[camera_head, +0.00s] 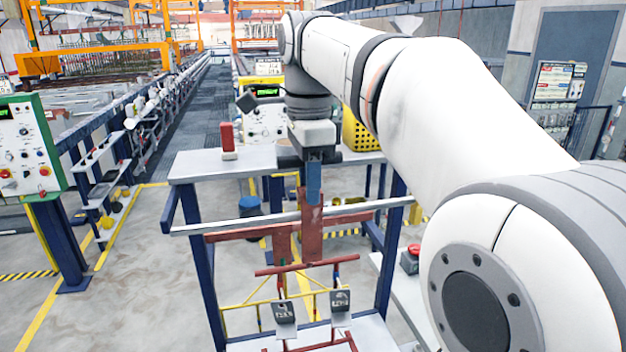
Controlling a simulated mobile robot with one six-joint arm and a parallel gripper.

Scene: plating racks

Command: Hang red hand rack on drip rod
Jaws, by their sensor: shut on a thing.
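The red hand rack (311,238) is upright, with a central stem, crossbars and lower dangling parts. My gripper (314,178) is above it, at the top of its stem, and is shut on it. The fingers are seen narrowly, beneath the grey wrist. The drip rod (237,222) is a pale grey bar running across the blue frame from left to right. The rack's stem crosses the rod's line in this view. I cannot tell whether the rack touches the rod or is only in front of it.
A blue-legged stand (208,270) carries the rod, with a grey tabletop (210,164) behind. A red block (227,138) and yellow crate (360,135) are there. Two dark labelled tags (284,307) and yellow bars are below the rack. A red button box (411,259) is at right.

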